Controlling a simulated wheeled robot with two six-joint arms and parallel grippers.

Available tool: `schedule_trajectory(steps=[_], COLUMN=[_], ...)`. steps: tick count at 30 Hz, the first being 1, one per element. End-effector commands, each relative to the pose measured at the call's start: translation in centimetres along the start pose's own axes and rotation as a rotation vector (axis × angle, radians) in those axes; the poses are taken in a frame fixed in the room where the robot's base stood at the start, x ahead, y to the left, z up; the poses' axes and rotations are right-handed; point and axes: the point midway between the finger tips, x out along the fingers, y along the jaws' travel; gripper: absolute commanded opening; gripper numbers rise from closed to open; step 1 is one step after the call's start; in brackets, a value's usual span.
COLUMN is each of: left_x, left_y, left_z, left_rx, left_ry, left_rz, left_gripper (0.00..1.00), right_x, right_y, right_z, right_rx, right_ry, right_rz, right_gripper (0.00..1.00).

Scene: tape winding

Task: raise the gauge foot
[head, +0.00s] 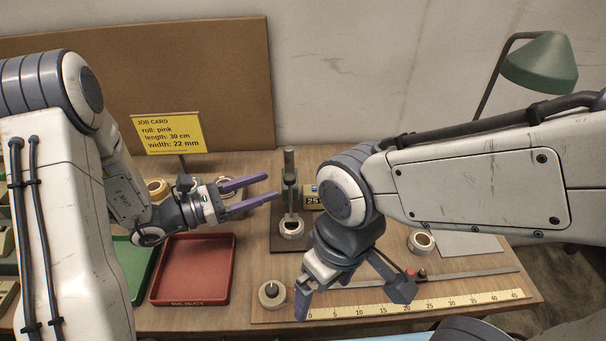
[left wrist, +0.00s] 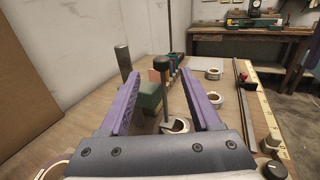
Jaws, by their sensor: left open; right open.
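The gauge post (head: 289,165) stands upright at the middle of the table. The gauge foot (left wrist: 167,120), dark at the lower end of a thin stem, is down at a tape roll (left wrist: 176,126); I cannot tell whether it touches. That roll also shows in the head view (head: 291,227). My left gripper (head: 274,187) is open and empty, its purple fingers pointing at the gauge; in the left wrist view (left wrist: 160,77) the stem stands between them, apart from both. My right gripper (head: 302,306) points down at the ruler's left end, its fingers partly hidden.
A small yellow display (head: 313,201) stands beside the post. A yellow ruler (head: 420,303) runs along the front right. Another roll (head: 271,294) lies left of my right gripper, and one more (head: 421,242) at right. A red tray (head: 193,268) and green tray (head: 135,262) lie at left.

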Motion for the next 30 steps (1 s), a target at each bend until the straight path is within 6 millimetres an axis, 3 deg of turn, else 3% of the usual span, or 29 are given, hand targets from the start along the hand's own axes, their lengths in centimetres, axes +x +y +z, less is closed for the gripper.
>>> schedule_trajectory(steps=[9, 15, 28, 29, 30], left_x=[5.9, 8.8, 9.9, 9.9, 9.9], left_y=[-0.4, -0.3, -0.3, -0.3, -0.3], left_z=[0.2, 0.1, 0.0, 0.0, 0.0], left_rx=[0.001, 0.001, 0.002, 0.002, 0.002], left_ry=[0.001, 0.002, 0.003, 0.003, 0.003], left_rz=[-0.012, -0.01, -0.007, -0.007, -0.007], left_gripper=[0.64, 0.64, 0.64, 0.57, 0.41], right_x=[-1.3, -1.8, -1.9, -1.9, -1.9], right_y=[-0.1, -0.1, -0.1, -0.1, -0.1], right_z=[-0.1, -0.1, -0.1, -0.1, -0.1], right_rx=[0.0, 0.0, 0.0, 0.0, 0.0], right_ry=[0.0, 0.0, 0.0, 0.0, 0.0], right_rz=[0.0, 0.0, 0.0, 0.0, 0.0], right_gripper=[1.0, 1.0, 1.0, 1.0, 1.0])
